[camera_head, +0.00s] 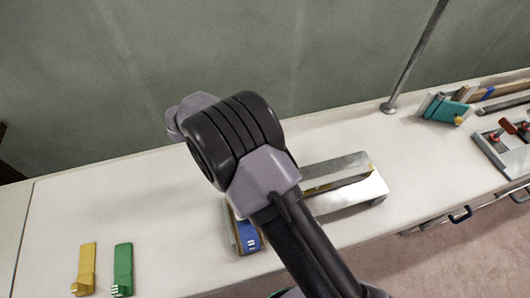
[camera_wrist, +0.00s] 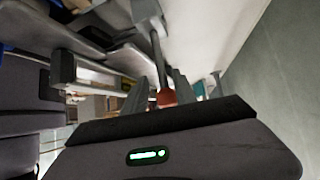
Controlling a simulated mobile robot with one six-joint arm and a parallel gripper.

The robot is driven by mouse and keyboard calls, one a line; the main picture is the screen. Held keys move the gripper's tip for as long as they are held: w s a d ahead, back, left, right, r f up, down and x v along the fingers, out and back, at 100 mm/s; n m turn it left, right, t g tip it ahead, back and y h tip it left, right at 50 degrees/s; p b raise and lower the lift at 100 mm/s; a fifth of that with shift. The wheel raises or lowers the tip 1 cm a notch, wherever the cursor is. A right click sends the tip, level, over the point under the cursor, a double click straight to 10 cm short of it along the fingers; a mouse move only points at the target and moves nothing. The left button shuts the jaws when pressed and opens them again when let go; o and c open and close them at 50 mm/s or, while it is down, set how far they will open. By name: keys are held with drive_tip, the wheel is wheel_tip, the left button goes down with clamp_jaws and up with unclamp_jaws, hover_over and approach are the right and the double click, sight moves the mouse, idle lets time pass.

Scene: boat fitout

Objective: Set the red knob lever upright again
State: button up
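In the wrist view, a grey lever rod (camera_wrist: 157,55) runs from a grey block at the top to a red knob (camera_wrist: 167,97). The knob lies between the fingers of my gripper (camera_wrist: 161,88), close to the gripper's dark body. I cannot tell whether both fingers touch it. In the head view my arm covers my gripper and this lever. A shiny metal housing (camera_head: 350,190) stands on the counter behind my arm; its left part is hidden. I cannot tell whether the lever belongs to it.
A blue piece (camera_head: 248,237) lies beside my arm on the white counter (camera_head: 150,200). Yellow (camera_head: 86,268) and green (camera_head: 122,268) pieces lie at the front left. A pole (camera_head: 412,62), a teal block (camera_head: 447,109) and a red-handled fixture (camera_head: 507,127) stand at the right.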

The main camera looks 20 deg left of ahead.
drive_tip(key=shift+w, duration=0.1)
drive_tip(key=p+v, duration=0.7)
drive_tip(key=v, duration=1)
drive_tip(key=shift+a, duration=0.2)
